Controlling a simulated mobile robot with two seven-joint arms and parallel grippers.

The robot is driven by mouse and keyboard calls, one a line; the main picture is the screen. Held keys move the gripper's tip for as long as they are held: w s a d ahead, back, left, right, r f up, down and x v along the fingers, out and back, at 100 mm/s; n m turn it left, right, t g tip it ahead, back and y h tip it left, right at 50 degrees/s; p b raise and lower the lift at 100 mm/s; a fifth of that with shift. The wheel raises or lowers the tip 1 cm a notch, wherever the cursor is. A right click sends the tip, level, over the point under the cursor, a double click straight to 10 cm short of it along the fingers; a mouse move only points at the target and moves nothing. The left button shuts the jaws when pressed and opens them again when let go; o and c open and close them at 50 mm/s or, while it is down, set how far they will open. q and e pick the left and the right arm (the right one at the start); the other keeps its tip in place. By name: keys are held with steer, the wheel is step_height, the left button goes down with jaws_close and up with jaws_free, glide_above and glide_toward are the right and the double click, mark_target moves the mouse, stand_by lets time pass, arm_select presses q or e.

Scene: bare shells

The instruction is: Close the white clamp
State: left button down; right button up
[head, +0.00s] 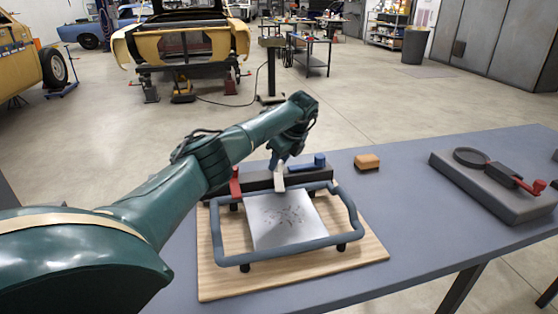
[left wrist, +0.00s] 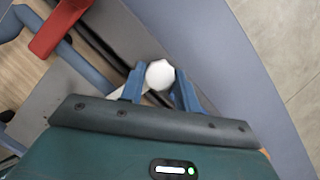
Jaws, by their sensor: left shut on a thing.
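The white clamp (head: 280,180) sits at the middle of a dark bar (head: 258,183) behind a metal plate, between a red clamp (head: 235,184) and a blue clamp (head: 305,166). My left gripper (head: 279,163) reaches down to its handle from above. In the left wrist view, the blue fingers of my left gripper (left wrist: 159,82) are shut on the round white end of the white clamp (left wrist: 160,73). The gripper hides part of the clamp, so I cannot tell its exact angle. My right gripper is not in view.
A grey tubular frame (head: 290,246) surrounds the speckled plate (head: 285,222) on a wooden board (head: 220,285). A tan block (head: 367,162) lies to the right. A grey fixture (head: 480,190) with a red handle stands at the table's far right. The table between is clear.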

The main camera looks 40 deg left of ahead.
arm_select(q)
steer(key=shift+a+r+n+g, duration=0.1)
steer(key=shift+n+g, duration=0.2)
steer(key=shift+n, duration=0.6)
steer(key=c, duration=1)
jaws_free()
